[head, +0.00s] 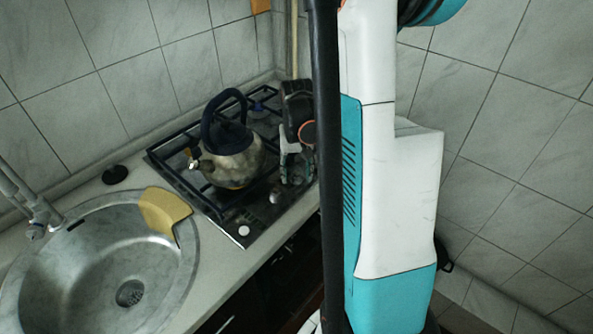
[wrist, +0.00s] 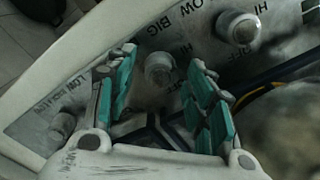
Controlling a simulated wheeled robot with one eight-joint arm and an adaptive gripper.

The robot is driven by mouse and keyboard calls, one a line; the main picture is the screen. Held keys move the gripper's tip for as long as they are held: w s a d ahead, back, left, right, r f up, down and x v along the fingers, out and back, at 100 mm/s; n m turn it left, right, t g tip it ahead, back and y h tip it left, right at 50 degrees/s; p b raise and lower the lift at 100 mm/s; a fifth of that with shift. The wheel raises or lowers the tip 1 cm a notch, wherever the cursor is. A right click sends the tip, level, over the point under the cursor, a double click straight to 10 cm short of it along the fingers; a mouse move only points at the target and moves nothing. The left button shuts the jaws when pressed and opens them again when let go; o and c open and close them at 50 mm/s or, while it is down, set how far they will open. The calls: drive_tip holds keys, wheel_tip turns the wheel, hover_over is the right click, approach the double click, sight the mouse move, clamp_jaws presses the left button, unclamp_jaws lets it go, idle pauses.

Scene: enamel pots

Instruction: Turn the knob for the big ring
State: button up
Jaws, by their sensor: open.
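In the wrist view my gripper (wrist: 165,72) is open, with its teal-padded fingers on either side of a round grey knob (wrist: 158,68). Contact between pads and knob cannot be told. A second knob (wrist: 240,27) is at the upper right, outside the fingers. A third knob (wrist: 62,125) is at the left. The printed word BIG lies between the middle and upper-right knobs, with LOW, HI and OFF marks nearby. In the head view my gripper (head: 297,165) is over the right part of the hob (head: 205,200), and hides part of its front edge.
A kettle (head: 232,160) with a dark handle stands on the hob grate, just left of my gripper. Tiled walls stand behind and at the right.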

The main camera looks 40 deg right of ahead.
sight(296, 173)
wheel_tip(296, 173, up, 12)
idle(0.5)
idle(0.5)
